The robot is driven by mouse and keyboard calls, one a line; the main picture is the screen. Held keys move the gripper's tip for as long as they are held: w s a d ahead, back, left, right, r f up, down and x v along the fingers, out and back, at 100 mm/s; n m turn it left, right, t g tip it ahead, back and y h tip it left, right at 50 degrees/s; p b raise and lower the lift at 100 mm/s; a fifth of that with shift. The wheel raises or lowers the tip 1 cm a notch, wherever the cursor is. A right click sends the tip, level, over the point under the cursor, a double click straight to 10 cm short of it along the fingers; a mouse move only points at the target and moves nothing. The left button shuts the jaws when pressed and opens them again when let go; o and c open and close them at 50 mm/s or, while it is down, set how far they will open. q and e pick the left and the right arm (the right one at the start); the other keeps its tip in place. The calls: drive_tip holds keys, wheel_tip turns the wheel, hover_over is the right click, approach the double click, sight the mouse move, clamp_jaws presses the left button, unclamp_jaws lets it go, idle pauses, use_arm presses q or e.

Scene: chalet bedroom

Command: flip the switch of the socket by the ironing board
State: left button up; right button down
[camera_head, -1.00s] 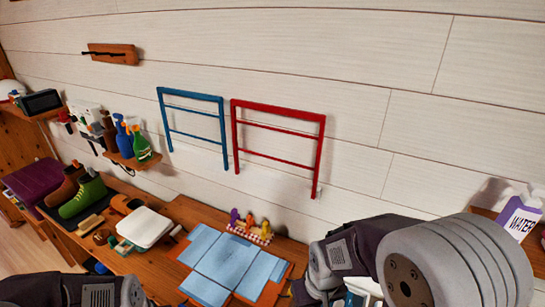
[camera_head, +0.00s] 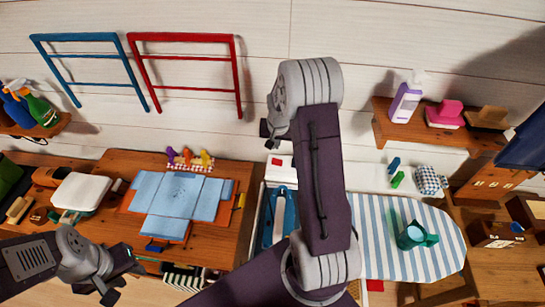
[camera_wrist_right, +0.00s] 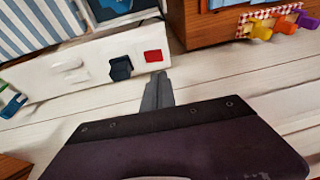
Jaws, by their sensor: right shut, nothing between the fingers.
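The striped ironing board (camera_head: 385,222) lies at the lower right in the head view; its striped cover also fills the upper left of the right wrist view (camera_wrist_right: 35,25). A white socket panel (camera_wrist_right: 92,70) carries a red switch (camera_wrist_right: 153,56), a dark blue plug-like block (camera_wrist_right: 120,68) and a white knob. The red switch also shows in the head view (camera_head: 277,161), left of my right arm. My right gripper (camera_wrist_right: 158,88) is shut and empty, its tips just below the red switch in the wrist picture; contact is unclear. My left gripper (camera_head: 122,277) is open and empty at lower left.
A wooden desk with blue sheets (camera_head: 180,195) and small coloured figures (camera_head: 190,158) is left of the panel. A teal iron-like object (camera_head: 415,236) stands on the board. My right arm hides part of the panel.

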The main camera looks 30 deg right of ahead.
drive_tip(key=p, duration=0.2)
approach(272, 161)
drive_tip(key=x, duration=0.5)
drive_tip(key=shift+d, duration=0.3)
drive_tip(key=shift+w+a+f, duration=0.15)
drive_tip(key=shift+w+f, duration=0.05)
drive_tip(key=shift+f, duration=0.55)
